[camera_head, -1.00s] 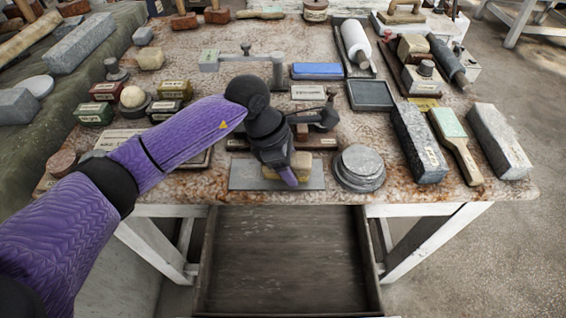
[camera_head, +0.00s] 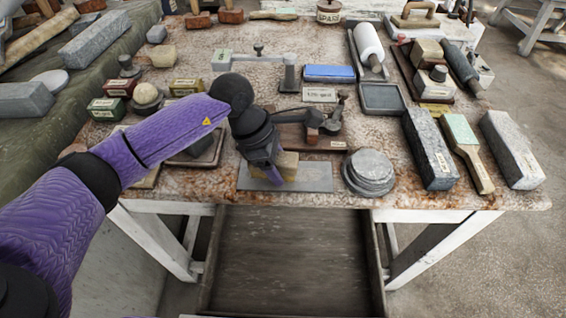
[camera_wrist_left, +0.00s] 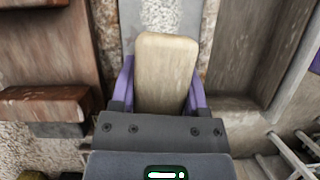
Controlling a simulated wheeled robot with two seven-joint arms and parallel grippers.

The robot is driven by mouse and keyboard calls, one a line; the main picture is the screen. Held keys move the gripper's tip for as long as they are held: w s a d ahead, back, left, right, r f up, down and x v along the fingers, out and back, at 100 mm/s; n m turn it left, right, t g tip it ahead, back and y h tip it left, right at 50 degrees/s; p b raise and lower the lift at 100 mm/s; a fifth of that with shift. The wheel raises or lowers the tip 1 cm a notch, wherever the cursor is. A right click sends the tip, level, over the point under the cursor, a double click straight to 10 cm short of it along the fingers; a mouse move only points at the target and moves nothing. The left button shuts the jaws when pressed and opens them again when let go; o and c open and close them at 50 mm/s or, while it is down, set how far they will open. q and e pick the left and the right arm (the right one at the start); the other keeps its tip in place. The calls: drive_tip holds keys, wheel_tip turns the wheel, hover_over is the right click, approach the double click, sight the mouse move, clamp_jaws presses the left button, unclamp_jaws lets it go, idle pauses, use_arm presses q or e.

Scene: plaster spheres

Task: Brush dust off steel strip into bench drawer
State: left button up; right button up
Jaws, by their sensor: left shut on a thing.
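My left gripper (camera_head: 268,170) is shut on a pale block-shaped brush (camera_head: 288,166), its fingers on either side. The brush (camera_wrist_left: 166,72) also shows between the fingers in the left wrist view; its underside is hidden. It is over the left-middle part of the flat grey steel strip (camera_head: 314,178) near the bench's front edge. Whether it touches the strip is unclear. The strip (camera_wrist_left: 158,15) also shows beyond the brush in the wrist view. The wooden bench drawer (camera_head: 290,262) is open below the front edge and looks empty. My right gripper is out of view.
A stack of round grey discs (camera_head: 369,172) stands just right of the strip. A wooden-based clamp device (camera_head: 318,125) is right behind it. The speckled bench is crowded.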

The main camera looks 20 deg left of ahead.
sight(296, 160)
use_arm(q)
drive_tip(key=shift+w+d+r, duration=0.1)
drive_tip(key=shift+w+d, duration=0.05)
drive_tip(key=shift+d, duration=0.4)
drive_tip(key=shift+w+d, duration=0.1)
drive_tip(key=shift+d, duration=0.45)
drive_tip(key=shift+w+d, duration=0.2)
drive_tip(key=shift+d, duration=0.9)
drive_tip(key=shift+a, duration=0.1)
drive_tip(key=shift+s+a, duration=0.25)
drive_tip(key=shift+a, duration=0.8)
drive_tip(key=shift+s+a, duration=0.2)
drive_tip(key=shift+a, duration=0.85)
drive_tip(key=shift+w+d+r+p, duration=0.2)
drive_tip(key=shift+d+r, duration=0.2)
drive_tip(key=shift+d, duration=0.2)
drive_tip(key=shift+w+d+r+p, duration=0.15)
drive_tip(key=shift+d+r, duration=0.2)
drive_tip(key=shift+d, duration=0.2)
drive_tip(key=shift+s+f, duration=0.1)
drive_tip(key=shift+f, duration=0.2)
